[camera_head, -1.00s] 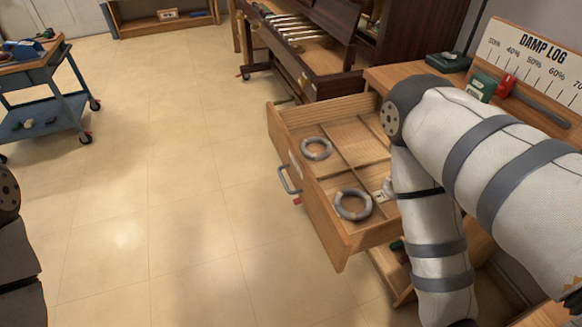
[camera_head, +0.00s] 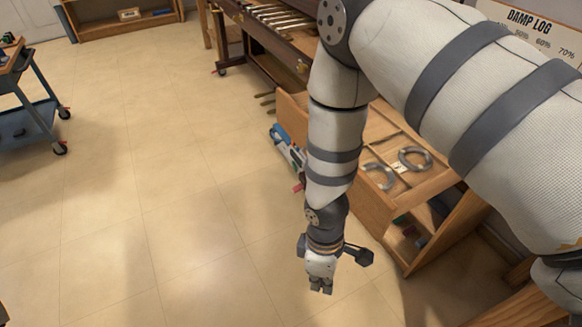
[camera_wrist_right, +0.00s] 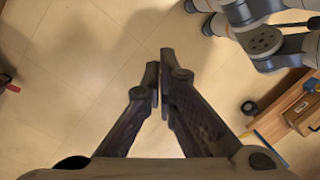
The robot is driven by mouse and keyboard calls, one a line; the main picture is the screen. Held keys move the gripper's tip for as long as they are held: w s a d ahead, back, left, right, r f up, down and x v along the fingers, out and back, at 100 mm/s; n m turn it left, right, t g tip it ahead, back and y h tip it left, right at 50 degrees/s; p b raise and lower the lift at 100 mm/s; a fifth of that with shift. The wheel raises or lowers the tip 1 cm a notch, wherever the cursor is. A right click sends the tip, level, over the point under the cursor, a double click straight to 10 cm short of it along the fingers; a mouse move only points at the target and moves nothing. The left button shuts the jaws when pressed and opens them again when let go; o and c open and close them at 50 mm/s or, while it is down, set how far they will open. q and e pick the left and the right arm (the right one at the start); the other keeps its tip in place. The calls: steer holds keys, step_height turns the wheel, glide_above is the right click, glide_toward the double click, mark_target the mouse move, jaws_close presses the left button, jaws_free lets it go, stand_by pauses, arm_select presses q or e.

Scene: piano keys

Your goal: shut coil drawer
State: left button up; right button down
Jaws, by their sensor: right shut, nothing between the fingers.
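The wooden coil drawer (camera_head: 372,212) stands pulled out of its cabinet, its far part and handle hidden behind my right arm. Two grey ring coils (camera_head: 379,177) (camera_head: 415,158) lie inside it, with a small pale tag between them. My right gripper (camera_head: 321,288) hangs in front of the drawer and apart from it, pointing down over the floor. In the right wrist view its fingers (camera_wrist_right: 163,90) are closed together with nothing between them, above bare tiles. My left gripper is out of view.
A partly hidden blue and white object (camera_head: 286,150) shows beside my right forearm. An open shelf (camera_head: 430,240) lies below the drawer. The piano (camera_head: 262,40) is behind, and a blue trolley (camera_head: 25,120) stands at the left. The tiled floor between is clear.

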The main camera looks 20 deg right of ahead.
steer(key=w+d+r+n+t+h+b, duration=0.15)
steer(key=w+r+n+h, duration=0.6)
steer(key=w+r, duration=1.25)
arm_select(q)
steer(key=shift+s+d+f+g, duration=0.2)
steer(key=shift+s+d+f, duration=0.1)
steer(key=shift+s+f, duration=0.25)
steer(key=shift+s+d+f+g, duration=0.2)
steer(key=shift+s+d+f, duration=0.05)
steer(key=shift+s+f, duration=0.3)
arm_select(e)
steer(key=w+d+f+n+y, duration=0.1)
steer(key=d+f+n+y, duration=0.1)
steer(key=d+f, duration=0.6)
steer(key=shift+w+f+t+y, duration=0.4)
steer(key=shift+f+t+y, duration=0.05)
steer(key=shift+f, duration=0.35)
